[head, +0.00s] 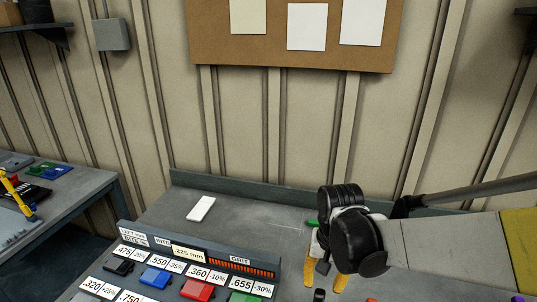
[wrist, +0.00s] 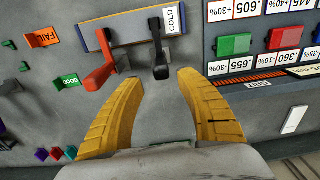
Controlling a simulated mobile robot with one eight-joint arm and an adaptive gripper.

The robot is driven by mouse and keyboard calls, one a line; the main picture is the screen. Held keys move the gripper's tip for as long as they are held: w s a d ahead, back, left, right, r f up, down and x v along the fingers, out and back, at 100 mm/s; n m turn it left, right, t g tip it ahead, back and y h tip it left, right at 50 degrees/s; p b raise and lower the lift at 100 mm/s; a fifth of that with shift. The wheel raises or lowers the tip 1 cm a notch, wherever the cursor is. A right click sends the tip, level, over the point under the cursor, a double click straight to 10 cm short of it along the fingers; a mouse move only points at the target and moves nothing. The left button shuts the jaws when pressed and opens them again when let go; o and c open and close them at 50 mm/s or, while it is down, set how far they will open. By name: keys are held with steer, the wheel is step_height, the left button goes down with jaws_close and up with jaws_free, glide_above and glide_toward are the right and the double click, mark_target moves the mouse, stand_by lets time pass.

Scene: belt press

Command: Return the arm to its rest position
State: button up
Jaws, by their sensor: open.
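My gripper (head: 325,284) hangs over the grey bench at the lower right of the head view, pointing down. Its yellow fingers are spread apart with nothing between them; the wrist view (wrist: 158,80) shows the same. Ahead of the fingertips in the wrist view are a red lever (wrist: 97,66) and a black lever (wrist: 158,52) beside a COLD label (wrist: 173,19). The black lever's end lies close to the gap between the fingertips, but I cannot tell the height between them. My arm reaches in from the right of the head view.
A button panel (head: 190,262) with number labels stands left of my gripper. A white block (head: 201,208) lies on the bench (head: 262,217) behind it. FAIL (wrist: 40,35) and GOOD (wrist: 66,80) pieces lie beside the levers. A pinboard (head: 230,45) hangs on the wall.

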steer(key=s+d+n+t+b, duration=0.3)
steer(key=s+t+b, duration=0.3)
steer(key=s+b, duration=0.3)
steer(key=shift+t+b, duration=0.4)
steer(key=shift+b, duration=0.05)
steer(key=shift+s+d+f, duration=0.1)
steer(key=shift+f, duration=0.05)
stand_by(1.6)
